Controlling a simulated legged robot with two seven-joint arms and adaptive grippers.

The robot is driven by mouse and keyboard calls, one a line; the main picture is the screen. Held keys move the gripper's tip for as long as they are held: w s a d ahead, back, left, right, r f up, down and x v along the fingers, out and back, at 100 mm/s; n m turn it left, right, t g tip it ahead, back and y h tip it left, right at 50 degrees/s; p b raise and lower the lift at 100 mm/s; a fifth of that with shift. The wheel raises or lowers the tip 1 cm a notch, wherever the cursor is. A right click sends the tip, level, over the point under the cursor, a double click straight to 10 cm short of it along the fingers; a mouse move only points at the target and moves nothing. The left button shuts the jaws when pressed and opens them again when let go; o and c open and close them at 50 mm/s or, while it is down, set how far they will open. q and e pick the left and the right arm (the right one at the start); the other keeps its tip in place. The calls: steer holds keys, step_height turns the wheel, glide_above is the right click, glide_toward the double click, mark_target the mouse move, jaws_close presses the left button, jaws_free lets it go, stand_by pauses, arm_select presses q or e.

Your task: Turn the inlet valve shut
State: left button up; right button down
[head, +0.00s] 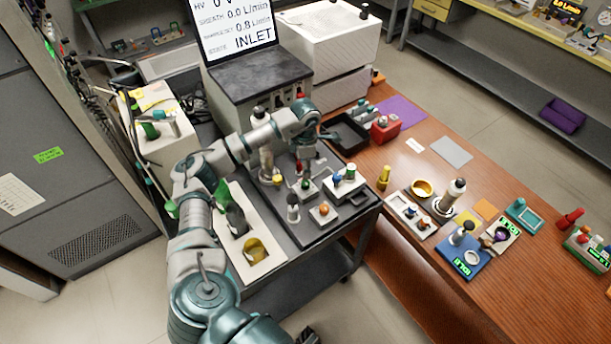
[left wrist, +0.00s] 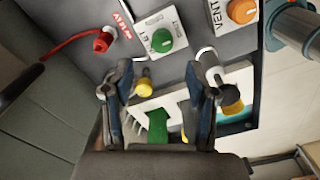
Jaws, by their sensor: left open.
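The inlet valve shows in the left wrist view as a round green knob (left wrist: 162,41) on a white label plate, with part of the label cut off by the view angle. My left gripper (left wrist: 160,78) is open, its two dark fingers spread below the knob in the picture and apart from it. My right gripper is not in view.
An orange vent knob (left wrist: 242,11) sits right of the green one, and a red plug with its cable (left wrist: 103,41) sits left. A yellow knob (left wrist: 144,86) is near the left finger. A screen (head: 238,25) reads INLET. Small parts crowd the cart (head: 318,236).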

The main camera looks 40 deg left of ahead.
arm_select(q)
step_height(320, 180, up, 4)
steer(key=shift+a+f, duration=0.1)
steer(key=shift+f, duration=0.05)
stand_by(0.6)
